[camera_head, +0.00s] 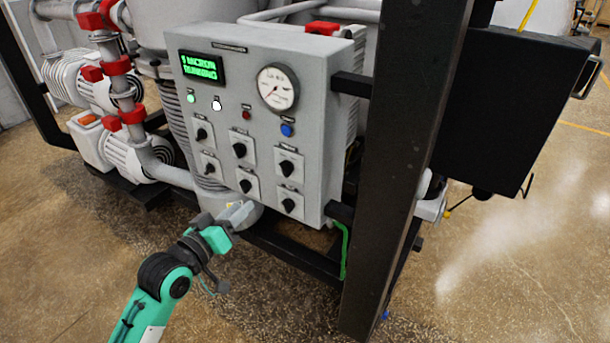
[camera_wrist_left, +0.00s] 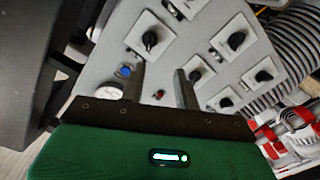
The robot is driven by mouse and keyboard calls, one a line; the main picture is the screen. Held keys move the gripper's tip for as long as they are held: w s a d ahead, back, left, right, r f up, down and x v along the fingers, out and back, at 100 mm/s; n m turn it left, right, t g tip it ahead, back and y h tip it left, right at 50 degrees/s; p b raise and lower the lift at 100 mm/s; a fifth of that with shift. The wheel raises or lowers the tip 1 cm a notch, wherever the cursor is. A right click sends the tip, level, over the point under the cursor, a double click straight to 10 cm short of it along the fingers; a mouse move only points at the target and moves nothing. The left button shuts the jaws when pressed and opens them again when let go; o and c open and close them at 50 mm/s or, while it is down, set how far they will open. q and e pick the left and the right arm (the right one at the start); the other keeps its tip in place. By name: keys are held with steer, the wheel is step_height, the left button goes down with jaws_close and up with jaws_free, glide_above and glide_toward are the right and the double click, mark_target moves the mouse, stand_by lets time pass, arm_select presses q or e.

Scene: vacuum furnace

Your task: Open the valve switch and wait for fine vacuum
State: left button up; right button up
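The grey control panel (camera_head: 230,120) carries several black rotary switches on light plates, in two rows; I cannot tell which one is the valve switch. The lower middle switch (camera_head: 245,186) is just above my left gripper (camera_head: 240,212). The round gauge (camera_head: 278,88) has a white face. In the left wrist view, the fingers of my left gripper (camera_wrist_left: 160,70) are apart with nothing between them, and switches (camera_wrist_left: 150,40) show beyond the fingertips. My right gripper is out of view.
A dark upright frame post (camera_head: 400,150) stands right of the panel, with a black box (camera_head: 510,110) beyond it. White pumps and pipes with red clamps (camera_head: 117,66) stand at the left. Floor (camera_head: 60,250) in front is clear.

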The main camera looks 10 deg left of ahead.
arm_select(q)
steer(key=r, duration=0.2)
steer(key=p, duration=0.4)
glide_toward(282, 170)
steer(key=x, duration=0.7)
steer(key=shift+w, duration=0.25)
steer(key=shift+w+d+f, duration=0.1)
steer(key=shift+w+d, duration=0.1)
steer(key=shift+w, duration=0.25)
jaws_close()
